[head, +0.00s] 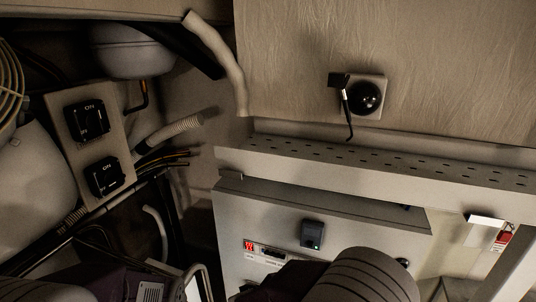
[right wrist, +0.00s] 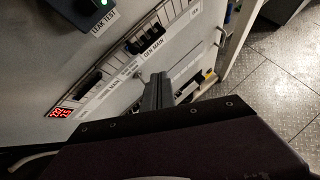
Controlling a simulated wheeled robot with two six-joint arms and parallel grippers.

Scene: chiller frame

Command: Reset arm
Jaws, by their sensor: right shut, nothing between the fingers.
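My right gripper (right wrist: 157,92) shows in the right wrist view as narrow grey fingers, shut and empty. It is in front of the grey control panel (right wrist: 60,60), near the row of breakers; I cannot tell whether it touches the panel. In the head view my right arm covers the lower middle, and its gripper is hidden. A dark part of my left arm shows at the bottom left of the head view, but its gripper is out of view.
The control box (head: 290,215) has a red display (head: 249,245) and a black switch with a green light (head: 312,234). A perforated rail (head: 370,165) runs above it. Two ON switches (head: 88,119) are at left, near hoses and wires. A red padlock (head: 503,238) hangs at right.

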